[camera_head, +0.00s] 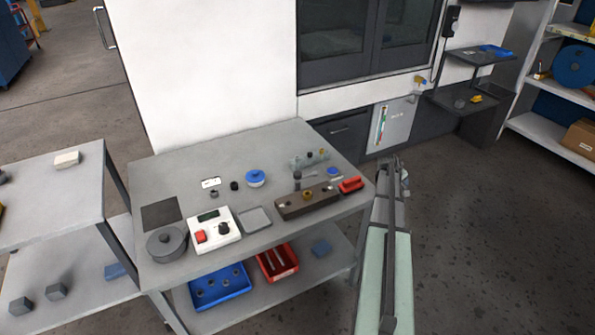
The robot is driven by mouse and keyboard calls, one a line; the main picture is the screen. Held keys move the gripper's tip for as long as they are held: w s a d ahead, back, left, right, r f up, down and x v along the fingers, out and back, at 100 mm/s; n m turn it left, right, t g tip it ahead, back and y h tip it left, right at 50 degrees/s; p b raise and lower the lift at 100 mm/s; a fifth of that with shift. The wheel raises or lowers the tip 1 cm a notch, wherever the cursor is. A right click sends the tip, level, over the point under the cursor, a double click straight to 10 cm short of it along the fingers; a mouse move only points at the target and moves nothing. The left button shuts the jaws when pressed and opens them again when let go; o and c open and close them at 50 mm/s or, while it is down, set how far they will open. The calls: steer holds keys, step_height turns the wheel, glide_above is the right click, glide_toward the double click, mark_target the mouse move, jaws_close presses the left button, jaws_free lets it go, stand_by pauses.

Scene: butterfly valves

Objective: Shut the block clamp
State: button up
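A long dark brown block (300,204), which looks like the block clamp, lies on the grey table (165,185) near its right front edge. A brass-coloured round part (307,195) sits in or on it. A red handle-like piece (350,184) is at its right end; I cannot tell whether it is joined to the block. A dark upright knob or post (297,175) stands just behind the block. I cannot tell the clamp's exact state. My pale green arm rises right of the table. Its far end is beside the table's right edge, apart from the block; my gripper's fingers cannot be made out.
A white control box (214,230) with a red button, a grey round pot (166,244) and a blue-topped part (255,178) share the table. A clear tray (309,160) holds small parts behind the block. Blue (219,287) and red (277,262) bins sit below. Floor is open at right.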

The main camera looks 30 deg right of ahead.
steer(key=w+a+r+y, duration=0.2)
steer(key=w+a+r, duration=0.5)
steer(key=w+r, duration=0.1)
step_height(320, 180, up, 14)
steer(key=m+g+y, duration=0.1)
steer(key=m+y, duration=0.1)
steer(key=y, duration=0.3)
glide_above(298, 173)
step_height(298, 173, down, 12)
steer(key=shift+w+f, duration=0.15)
steer(key=shift+f, duration=0.05)
steer(key=shift+c, duration=0.3)
jaws_close()
